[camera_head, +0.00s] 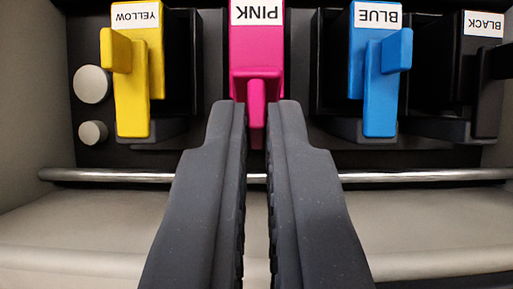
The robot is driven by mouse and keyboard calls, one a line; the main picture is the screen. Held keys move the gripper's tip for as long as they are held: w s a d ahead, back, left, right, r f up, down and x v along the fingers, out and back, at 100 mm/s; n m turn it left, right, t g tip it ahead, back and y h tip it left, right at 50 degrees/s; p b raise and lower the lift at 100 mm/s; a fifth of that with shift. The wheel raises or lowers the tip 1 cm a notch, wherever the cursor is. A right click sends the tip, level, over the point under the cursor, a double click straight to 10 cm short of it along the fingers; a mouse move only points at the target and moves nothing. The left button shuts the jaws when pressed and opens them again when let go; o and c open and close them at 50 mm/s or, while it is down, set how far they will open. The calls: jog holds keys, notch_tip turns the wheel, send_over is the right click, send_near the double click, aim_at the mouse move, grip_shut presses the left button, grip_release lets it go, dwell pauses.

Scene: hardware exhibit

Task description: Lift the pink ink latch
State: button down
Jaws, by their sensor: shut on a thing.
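The pink ink latch (257,52) is in the top middle, with a white label reading PINK upside down. Its narrow lower tab (257,101) reaches down between my fingertips. My gripper (260,115) comes up from the bottom middle, its two dark fingers on either side of that tab. The gripper is shut on the tab. The fingers hide part of the tab's sides, and a narrow gap shows between the fingers below it.
A yellow latch (132,85) stands to the left, a blue latch (381,80) to the right, and a black latch (487,90) at the far right. A metal rod (110,175) runs across below them. Two round grey knobs (92,85) sit at the left.

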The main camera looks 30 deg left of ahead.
aim_at(252, 81)
dwell(0.4)
jog(key=c, duration=1.6)
grip_release()
jog(key=shift+r, duration=0.1)
notch_tip(252, 81, up, 3)
jog(key=shift+w+b, duration=0.1)
jog(key=shift+b, duration=0.3)
jog(key=s+d, duration=0.2)
jog(key=s, duration=0.5)
jog(key=s+d+r+b, duration=0.1)
jog(key=s+d, duration=0.1)
jog(key=s, duration=0.6)
jog(key=shift+s+d+r+b, duration=0.2)
jog(key=shift+d+r+b, duration=0.1)
jog(key=shift+d, duration=0.05)
